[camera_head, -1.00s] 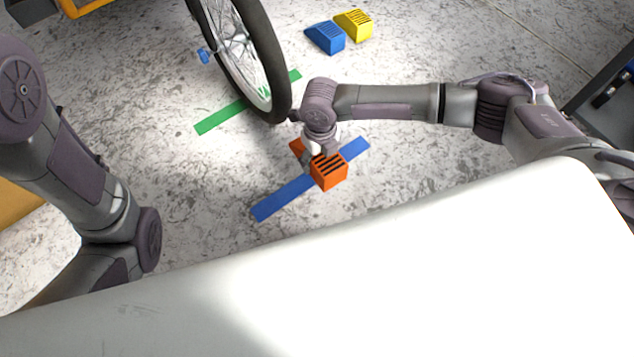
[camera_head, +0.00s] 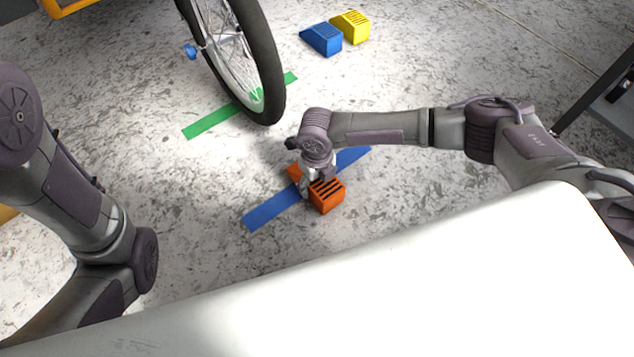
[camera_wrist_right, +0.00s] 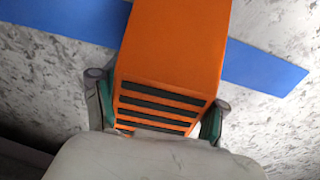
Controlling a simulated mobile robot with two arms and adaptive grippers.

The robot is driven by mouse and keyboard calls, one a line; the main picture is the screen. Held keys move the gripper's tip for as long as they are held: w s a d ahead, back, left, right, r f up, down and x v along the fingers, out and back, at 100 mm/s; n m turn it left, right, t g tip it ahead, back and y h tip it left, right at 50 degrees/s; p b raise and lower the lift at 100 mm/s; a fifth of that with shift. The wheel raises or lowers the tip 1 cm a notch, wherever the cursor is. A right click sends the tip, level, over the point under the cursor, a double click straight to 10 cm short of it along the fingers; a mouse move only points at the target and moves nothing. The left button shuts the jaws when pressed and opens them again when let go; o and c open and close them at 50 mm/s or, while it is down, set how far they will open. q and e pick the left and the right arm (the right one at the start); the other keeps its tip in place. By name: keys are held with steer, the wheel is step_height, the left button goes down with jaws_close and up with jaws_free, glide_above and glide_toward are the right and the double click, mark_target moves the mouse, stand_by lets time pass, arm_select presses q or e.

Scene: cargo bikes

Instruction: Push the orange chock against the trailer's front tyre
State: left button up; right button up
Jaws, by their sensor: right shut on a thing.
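The orange chock (camera_head: 327,198) is on the floor over the blue strip (camera_head: 270,210), its slotted end towards me. My right gripper (camera_head: 315,182) is shut on it from above and hides its middle. In the right wrist view the chock (camera_wrist_right: 175,45) lies between the two fingers of the gripper (camera_wrist_right: 157,113), one on each side. The front tyre (camera_head: 270,85) stands above and left of the chock in the head view, with clear floor between them. My left arm shows at the left, but its gripper is out of view.
A green strip (camera_head: 208,122) lies on the floor beneath the wheel. A blue chock (camera_head: 322,39) and a yellow chock (camera_head: 350,26) sit side by side beyond, right of the tyre. A dark frame (camera_head: 600,90) stands at the right edge.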

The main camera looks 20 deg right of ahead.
steer(key=o, duration=1.6)
steer(key=shift+o, duration=0.2)
